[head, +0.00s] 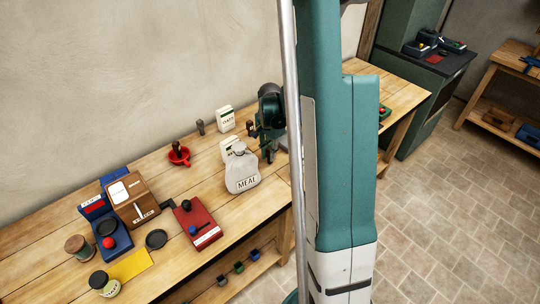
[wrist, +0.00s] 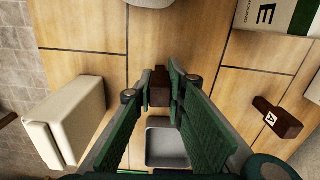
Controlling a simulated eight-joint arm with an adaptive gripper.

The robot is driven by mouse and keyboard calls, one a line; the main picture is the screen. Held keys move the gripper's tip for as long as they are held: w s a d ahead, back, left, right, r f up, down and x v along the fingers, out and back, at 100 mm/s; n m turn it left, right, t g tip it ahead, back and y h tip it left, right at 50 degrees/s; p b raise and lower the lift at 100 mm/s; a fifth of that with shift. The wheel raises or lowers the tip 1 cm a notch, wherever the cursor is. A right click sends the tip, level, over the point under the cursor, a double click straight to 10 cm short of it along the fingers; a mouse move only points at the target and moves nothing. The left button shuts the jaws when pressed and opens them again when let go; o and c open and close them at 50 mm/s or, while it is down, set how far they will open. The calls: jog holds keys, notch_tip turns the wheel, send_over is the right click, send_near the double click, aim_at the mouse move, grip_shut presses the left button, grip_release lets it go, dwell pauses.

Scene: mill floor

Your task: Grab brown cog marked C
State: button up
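In the wrist view, a dark brown piece (wrist: 159,88) sits between the tips of my gripper (wrist: 160,82). The green fingers come close to it on both sides, and I cannot tell whether both press on it. No letter shows on this piece, and its shape is partly hidden by the fingers. Another brown piece, marked A (wrist: 277,118), lies to the right, apart from the fingers. In the head view, my gripper (head: 266,145) is over the bench beside the MEAL sack, and my arm hides part of that area.
In the wrist view, a cream block (wrist: 65,120) stands left, and a green-and-white carton (wrist: 275,15) upper right.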

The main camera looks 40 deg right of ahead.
dwell(0.4)
jog(key=shift+r, duration=5)
jog(key=shift+d+p, duration=0.1)
jog(key=shift+p, duration=0.2)
